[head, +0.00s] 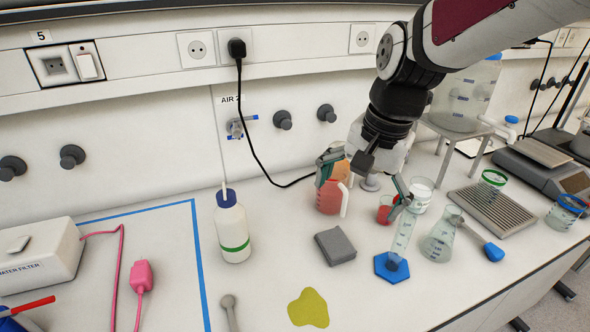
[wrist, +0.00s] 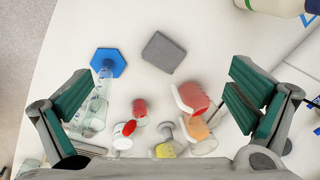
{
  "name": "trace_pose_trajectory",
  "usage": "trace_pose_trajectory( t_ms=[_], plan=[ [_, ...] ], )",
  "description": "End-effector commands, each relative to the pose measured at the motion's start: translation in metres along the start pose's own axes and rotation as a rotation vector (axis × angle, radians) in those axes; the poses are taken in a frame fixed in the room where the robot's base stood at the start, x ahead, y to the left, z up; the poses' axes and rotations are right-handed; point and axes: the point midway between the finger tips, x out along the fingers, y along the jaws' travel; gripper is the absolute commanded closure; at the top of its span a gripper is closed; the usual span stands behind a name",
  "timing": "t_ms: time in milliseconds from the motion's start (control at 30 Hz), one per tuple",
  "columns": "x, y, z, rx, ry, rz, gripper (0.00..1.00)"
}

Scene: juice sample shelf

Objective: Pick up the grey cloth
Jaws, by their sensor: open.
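The grey cloth (head: 335,246) is a small folded square pad lying flat on the white bench, left of the blue-based measuring cylinder. In the wrist view the cloth (wrist: 163,52) lies top centre, beyond the fingertips and between their lines. My gripper (head: 362,184) is above the bench, behind and to the right of the cloth in the head view, apart from it. Its green-padded fingers are spread wide and hold nothing; the gripper also shows in the wrist view (wrist: 160,100).
A red jug (head: 329,197) and a small red beaker (head: 386,209) stand under my gripper. The measuring cylinder (head: 398,245) and a flask (head: 440,240) stand right of the cloth. A white bottle (head: 232,230) stands left. A yellow-green spill-like patch (head: 308,308) lies in front.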

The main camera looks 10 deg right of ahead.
Motion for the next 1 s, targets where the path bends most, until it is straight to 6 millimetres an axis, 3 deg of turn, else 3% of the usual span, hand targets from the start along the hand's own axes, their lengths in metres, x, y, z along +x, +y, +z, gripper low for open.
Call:
trace_pose_trajectory(
  t_ms=[200, 433, 733, 1000],
  plan=[
    [0.038, -0.023, -0.031, 0.3, -0.024, 0.087, 0.0],
    [0.078, -0.035, -0.053, 0.538, 0.005, 0.162, 0.0],
    [0.106, -0.035, -0.06, 0.619, 0.024, 0.188, 0.0],
    [0.155, -0.026, -0.059, 0.617, 0.023, 0.189, 0.0]
  ],
)
